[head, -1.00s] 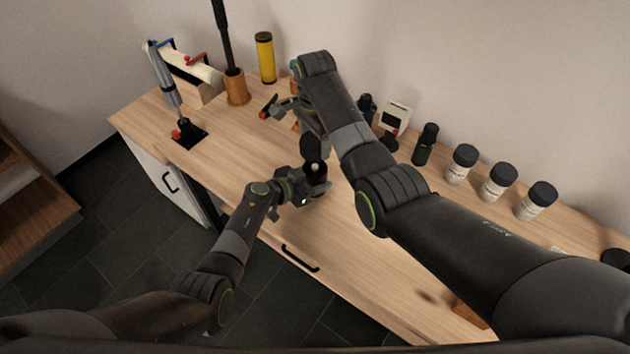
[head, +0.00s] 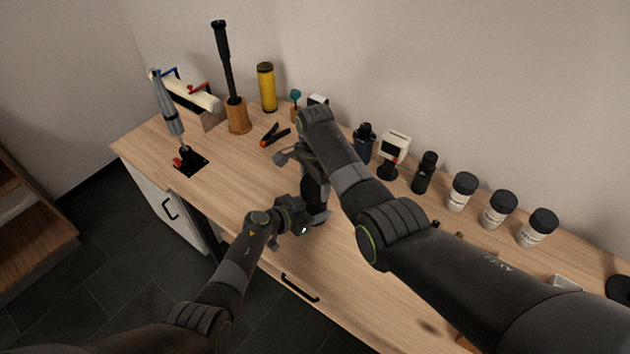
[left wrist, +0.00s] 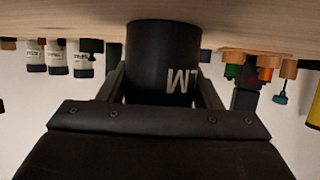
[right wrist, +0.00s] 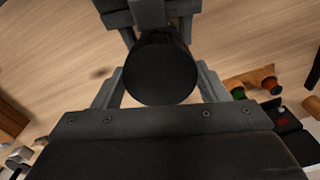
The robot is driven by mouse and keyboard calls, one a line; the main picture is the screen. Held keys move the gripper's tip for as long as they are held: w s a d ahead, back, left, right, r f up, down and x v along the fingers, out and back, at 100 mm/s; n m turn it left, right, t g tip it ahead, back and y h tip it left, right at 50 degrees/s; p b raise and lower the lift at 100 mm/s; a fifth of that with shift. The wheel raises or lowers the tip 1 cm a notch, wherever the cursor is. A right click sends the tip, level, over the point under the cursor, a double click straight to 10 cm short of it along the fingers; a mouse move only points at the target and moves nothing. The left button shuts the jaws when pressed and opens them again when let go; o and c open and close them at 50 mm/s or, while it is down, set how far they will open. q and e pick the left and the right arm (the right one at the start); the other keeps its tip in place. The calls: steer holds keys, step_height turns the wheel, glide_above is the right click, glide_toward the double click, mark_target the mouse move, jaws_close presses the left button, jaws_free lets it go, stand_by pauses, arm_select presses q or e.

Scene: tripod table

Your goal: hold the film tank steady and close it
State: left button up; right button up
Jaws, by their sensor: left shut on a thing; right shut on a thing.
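The film tank (left wrist: 150,60) is a black cylinder with pale letters on its side, standing upright on the table. My left gripper (head: 305,215) is shut on its side, one finger on each side in the left wrist view. My right gripper (head: 313,180) points down directly over the tank and is shut on a round black lid (right wrist: 160,72). The lid covers the tank's top in the right wrist view. Whether it is fully seated cannot be told. My right gripper and arm hide most of the tank in the head view.
Three white jars (head: 499,209) with black caps, a dark bottle (head: 425,173) and a pale timer (head: 393,147) line the back right.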

mark_target(315, 207)
steer(key=shift+f, duration=0.9)
steer(key=shift+f, duration=0.5)
arm_select(q)
jaws_close()
arm_select(e)
steer(key=m, duration=0.6)
steer(key=shift+m, duration=0.4)
steer(key=o, duration=1)
steer(key=shift+c, duration=0.2)
